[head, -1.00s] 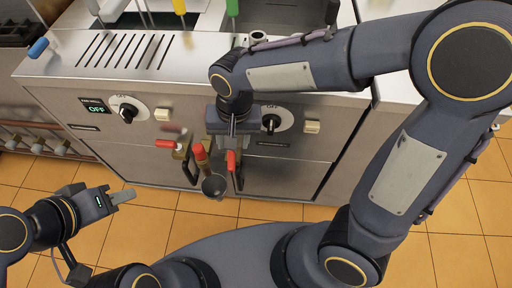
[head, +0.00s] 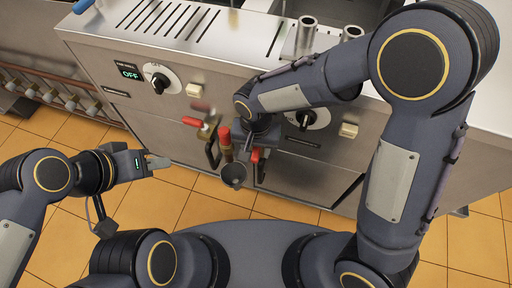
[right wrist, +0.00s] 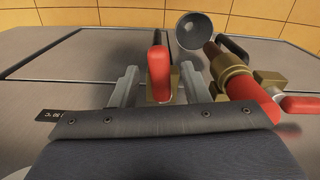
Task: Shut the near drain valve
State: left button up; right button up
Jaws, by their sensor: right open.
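A drain valve with a red lever (head: 259,155) is on the front panel, partly hidden under my right gripper (head: 258,160). In the right wrist view its red lever (right wrist: 158,68) stands between the two spread fingers of my right gripper (right wrist: 158,88), with a brass body below. I cannot tell whether a finger touches it. A second red-levered valve (head: 191,121) is further left; its red lever (right wrist: 300,104) shows at the right in the wrist view. My left gripper (head: 160,162) hangs away from the panel, apparently empty; its finger gap is unclear.
A red-and-brass pipe (head: 225,141) with a dark cup (head: 233,175) stands between the valves, close to my right gripper. Black handles, two knobs (head: 158,77) and white switches (head: 194,90) line the panel. The tiled floor (head: 165,202) in front is clear.

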jog(key=shift+c, duration=0.3)
grip_shut()
jog(key=shift+d, duration=0.1)
jog(key=shift+d+n, duration=0.25)
jog(key=shift+n, duration=0.55)
jog(key=shift+d+n, duration=0.25)
jog(key=shift+n, duration=0.55)
jog(key=shift+w+d+n, duration=0.1)
jog(key=shift+d+n, duration=0.15)
jog(key=shift+n, duration=0.4)
jog(key=shift+d+n, duration=0.2)
jog(key=shift+n, duration=0.45)
jog(key=shift+o, duration=0.3)
grip_release()
